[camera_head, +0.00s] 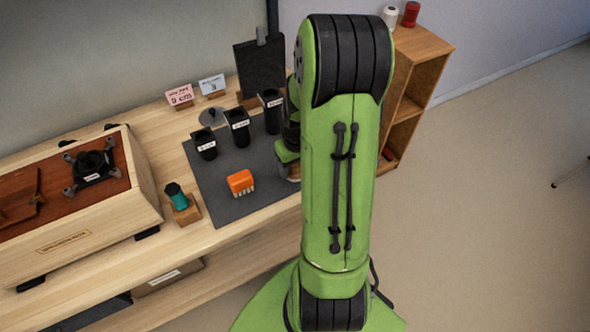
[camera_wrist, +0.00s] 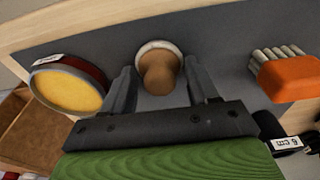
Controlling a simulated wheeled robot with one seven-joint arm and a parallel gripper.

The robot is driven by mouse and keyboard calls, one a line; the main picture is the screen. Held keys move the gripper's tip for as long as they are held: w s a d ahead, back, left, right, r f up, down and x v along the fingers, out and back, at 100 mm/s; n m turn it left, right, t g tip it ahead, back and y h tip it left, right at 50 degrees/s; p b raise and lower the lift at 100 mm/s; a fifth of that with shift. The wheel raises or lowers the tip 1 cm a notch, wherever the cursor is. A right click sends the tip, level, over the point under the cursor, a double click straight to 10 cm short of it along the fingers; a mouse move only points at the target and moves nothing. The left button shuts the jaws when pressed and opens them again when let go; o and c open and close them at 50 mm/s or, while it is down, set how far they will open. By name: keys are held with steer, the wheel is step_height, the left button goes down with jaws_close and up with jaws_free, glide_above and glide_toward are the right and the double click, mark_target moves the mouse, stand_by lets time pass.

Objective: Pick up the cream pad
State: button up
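A round pad with a cream-white rim (camera_wrist: 147,46) and a brown wooden knob (camera_wrist: 160,72) stands on the dark grey mat (camera_wrist: 225,50) in the wrist view; I take it for the cream pad. My gripper (camera_wrist: 158,68) is open above it, one finger on each side of the knob. I cannot tell whether either finger touches it. The green arm hides most of this spot in the head view, where I cannot make out the pad.
In the wrist view, a round tin with yellow contents (camera_wrist: 66,92) lies close to the left finger. An orange brush-like block (camera_head: 240,182) is to the right there. Several black labelled cups (camera_head: 237,128) stand on the mat. A wooden box (camera_head: 75,230) is at the left.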

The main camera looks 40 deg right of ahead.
steer(key=c, duration=0.4)
step_height(320, 180, up, 10)
steer(key=p, duration=0.3)
steer(key=shift+c, duration=0.2)
steer(key=o, duration=0.5)
steer(key=c, duration=0.4)
